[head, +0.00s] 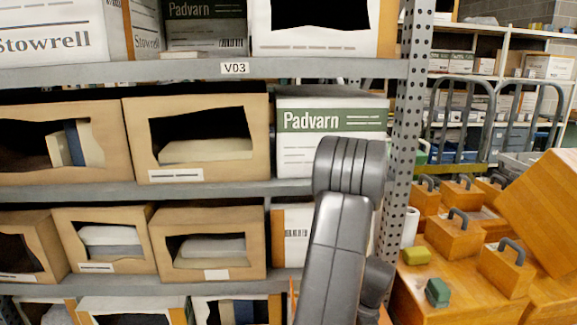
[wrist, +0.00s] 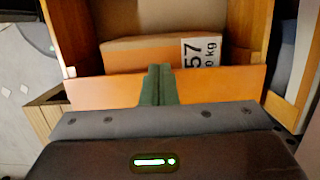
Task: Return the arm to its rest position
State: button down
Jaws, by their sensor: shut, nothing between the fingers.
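Nothing shows between the pads. In the head view my grey arm (head: 340,235) rises in front of the rack, right of centre, and my gripper cannot be made out there.
A grey rack with shelf edges (head: 200,190) and a perforated upright (head: 405,130) holds open cardboard boxes (head: 195,135) and a Padvarn box (head: 300,155) behind my arm. At right are wooden blocks with handles (head: 455,238), a yellow piece (head: 417,256) and a green piece (head: 437,292).

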jog(key=a+r+p+v, duration=0.1)
jog(key=a+p+v, duration=0.15)
jog(key=v, duration=1.15)
jog(key=d+b+x, duration=0.1)
jog(key=x, duration=0.4)
jog(key=b+x, duration=0.1)
jog(key=x, duration=0.4)
jog(key=d+b+x, duration=0.1)
jog(key=b+x, duration=0.1)
jog(key=x, duration=0.3)
jog(key=shift+d+f, duration=0.3)
jog(key=shift+f, duration=0.3)
jog(key=p+v, duration=0.3)
jog(key=v, duration=1.5)
jog(key=s+a+f+h+b, duration=0.1)
jog(key=a+f+h+b, duration=0.3)
jog(key=a+b, duration=0.6)
jog(key=shift+s+a+f+h, duration=0.35)
jog(key=shift+a+h, duration=0.15)
jog(key=shift+a, duration=0.2)
